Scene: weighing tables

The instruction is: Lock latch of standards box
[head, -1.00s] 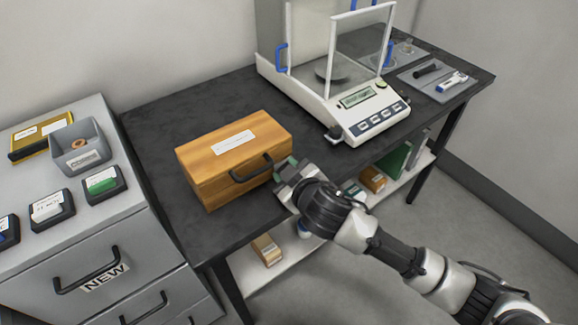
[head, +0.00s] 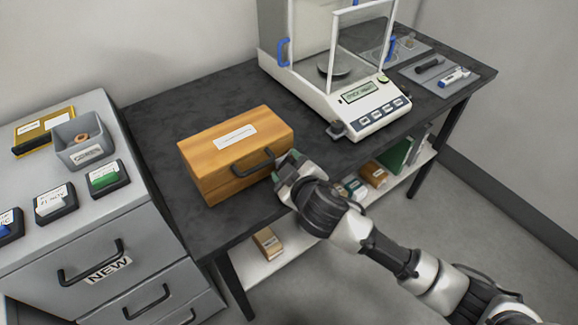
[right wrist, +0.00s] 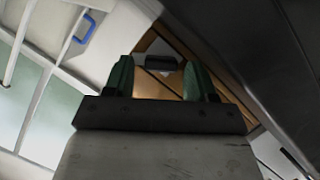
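The standards box (head: 215,155) is a closed wooden case with a white label on its lid and a black handle (head: 251,165) on its front. It sits on the dark table, and it also shows in the right wrist view (right wrist: 150,85). My right gripper (head: 288,168) is at the box's front right corner, beside the handle. In the right wrist view its two green fingers (right wrist: 160,78) stand apart with nothing held between them, and the box is beyond them. I cannot make out the latch; the gripper hides that part of the front. My left gripper is not in view.
A balance (head: 358,110) with a glass draft shield stands right of the box. A grey drawer cabinet (head: 95,240) with small cases and a grey bin is at the left. A shelf (head: 285,258) below the table holds small boxes. The table behind the box is clear.

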